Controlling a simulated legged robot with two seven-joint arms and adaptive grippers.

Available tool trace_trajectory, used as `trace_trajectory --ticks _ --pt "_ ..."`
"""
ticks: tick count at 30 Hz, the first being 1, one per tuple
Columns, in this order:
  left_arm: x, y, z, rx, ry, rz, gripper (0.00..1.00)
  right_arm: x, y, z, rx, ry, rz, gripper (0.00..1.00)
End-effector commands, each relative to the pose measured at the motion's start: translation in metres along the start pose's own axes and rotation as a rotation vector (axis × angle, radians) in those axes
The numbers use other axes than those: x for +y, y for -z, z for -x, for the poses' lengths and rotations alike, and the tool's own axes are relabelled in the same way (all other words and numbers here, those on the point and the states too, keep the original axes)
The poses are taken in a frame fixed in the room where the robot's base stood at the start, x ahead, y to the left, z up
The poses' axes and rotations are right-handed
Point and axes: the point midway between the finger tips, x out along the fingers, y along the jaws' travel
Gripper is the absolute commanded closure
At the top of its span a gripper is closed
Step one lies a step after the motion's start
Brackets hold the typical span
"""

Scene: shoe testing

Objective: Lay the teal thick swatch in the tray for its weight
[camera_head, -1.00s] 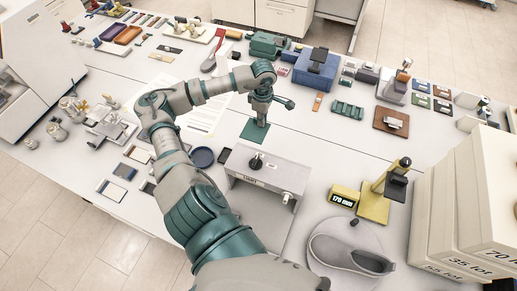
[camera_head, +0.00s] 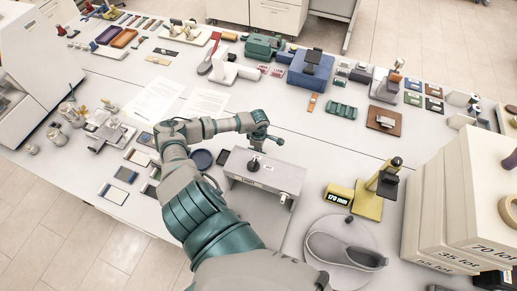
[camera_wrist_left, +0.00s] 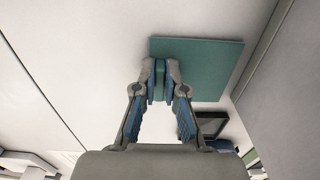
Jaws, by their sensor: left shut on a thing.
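The teal swatch (camera_wrist_left: 215,60), a flat square, is held by one edge in the left wrist view. My left gripper (camera_wrist_left: 166,72) is shut on it. In the head view my left gripper (camera_head: 259,146) is behind the grey box-shaped device (camera_head: 262,170), and I cannot make out the swatch there. Two shallow trays lie at the far left of the table, an orange-brown one (camera_head: 124,38) and a dark purple one (camera_head: 107,35). They are well away from the gripper. I cannot tell which tray is for the weight. My right gripper is not in view.
A dark blue round dish (camera_head: 202,159) sits left of the grey device. A yellow gauge (camera_head: 340,193) and a grey shoe (camera_head: 345,250) stand at the right front. Paper sheets (camera_head: 205,103) lie behind my arm. The white table middle (camera_head: 300,115) is fairly clear.

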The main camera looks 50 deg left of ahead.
Motion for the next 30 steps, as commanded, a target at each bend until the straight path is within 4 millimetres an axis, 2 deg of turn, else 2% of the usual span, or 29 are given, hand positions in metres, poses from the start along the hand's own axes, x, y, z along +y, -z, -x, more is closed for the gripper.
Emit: trace_trajectory --ticks 5,6,9,20,23,30 --pt "0.000 0.000 -0.001 0.000 -0.001 0.000 1.00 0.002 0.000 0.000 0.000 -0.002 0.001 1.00" --pt "0.000 0.000 -0.001 0.001 -0.001 0.000 0.87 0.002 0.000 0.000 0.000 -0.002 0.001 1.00" --pt "0.000 0.000 -0.001 0.001 -0.001 0.000 0.65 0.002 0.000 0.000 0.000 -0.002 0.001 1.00" --pt "0.001 -0.001 0.005 0.001 -0.002 0.001 0.65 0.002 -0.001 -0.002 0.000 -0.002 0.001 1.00" --pt "0.001 0.000 0.017 0.001 -0.005 0.000 0.65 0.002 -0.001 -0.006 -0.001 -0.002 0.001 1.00" --pt "0.001 0.000 0.070 0.002 -0.006 -0.001 0.65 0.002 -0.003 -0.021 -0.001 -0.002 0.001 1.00"
